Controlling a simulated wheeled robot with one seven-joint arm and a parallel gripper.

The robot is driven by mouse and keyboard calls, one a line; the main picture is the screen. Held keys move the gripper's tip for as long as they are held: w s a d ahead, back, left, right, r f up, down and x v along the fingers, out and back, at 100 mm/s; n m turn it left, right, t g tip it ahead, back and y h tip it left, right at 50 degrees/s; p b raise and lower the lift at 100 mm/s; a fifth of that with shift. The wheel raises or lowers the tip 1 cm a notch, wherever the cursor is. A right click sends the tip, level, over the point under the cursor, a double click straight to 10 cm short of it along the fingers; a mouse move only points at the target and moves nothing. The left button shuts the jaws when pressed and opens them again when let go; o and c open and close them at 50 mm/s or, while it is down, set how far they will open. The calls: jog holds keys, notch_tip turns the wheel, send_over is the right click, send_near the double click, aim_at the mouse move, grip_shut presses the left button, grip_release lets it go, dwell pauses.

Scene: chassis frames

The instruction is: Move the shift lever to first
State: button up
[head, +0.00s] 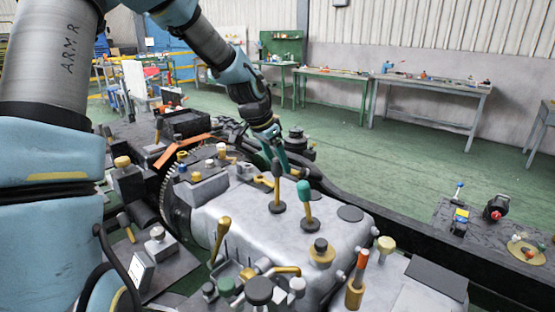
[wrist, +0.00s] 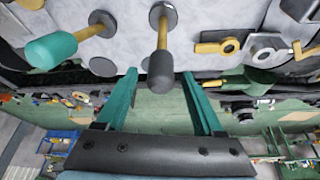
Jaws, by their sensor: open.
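Two upright levers stand on top of the silver gearbox housing (head: 255,215). One has a dark grey knob (head: 276,168) on a yellow rod; the other, nearer and to its right, has a teal knob (head: 303,188). No marking shows which is the shift lever or where first is. My gripper (head: 280,160) is open just behind the dark-knobbed lever. In the wrist view the dark knob (wrist: 161,72) lies between the tips of the two teal fingers of my gripper (wrist: 159,76), with a gap on each side. The teal knob (wrist: 50,50) is outside the fingers, to the left.
Other yellow handles and fittings crowd the housing, including a yellow lever (head: 221,235) at front left and an orange-tipped post (head: 356,280) at front right. A dark chassis rail (head: 390,222) runs along the far side. Workbenches (head: 430,85) stand at the back wall, with clear green floor before them.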

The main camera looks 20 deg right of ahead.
grip_shut()
dwell(0.6)
dwell(0.9)
